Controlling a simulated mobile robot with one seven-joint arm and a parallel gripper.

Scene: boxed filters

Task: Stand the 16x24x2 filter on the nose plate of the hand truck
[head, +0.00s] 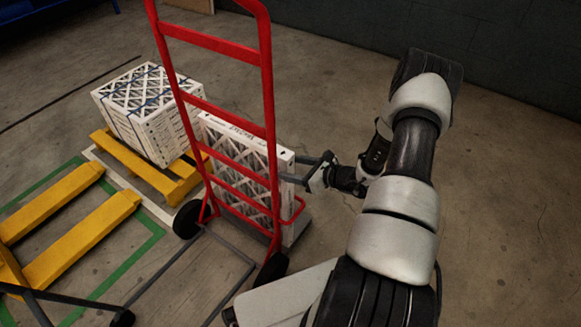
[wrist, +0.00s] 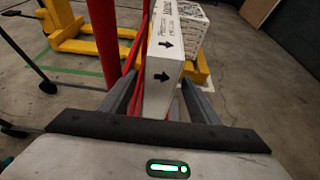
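A white-framed pleated filter (head: 288,178) stands upright on the nose plate (head: 299,229) of the red hand truck (head: 266,105), behind its rungs. The print on its top edge is too small to read surely. In the wrist view the filter's narrow white edge (wrist: 162,80), with black arrows, lies between my two fingers. My gripper (head: 306,171) is at the filter's right edge, one finger on each side. A gap shows beside the left finger in the wrist view (wrist: 160,90), so it looks open around the edge. The filter's lower part is partly hidden by the truck frame.
More yellow forks (head: 60,230) lie inside green floor lines. Dark thin bars (head: 180,265) cross the lower left. The floor at right (head: 510,200) is clear.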

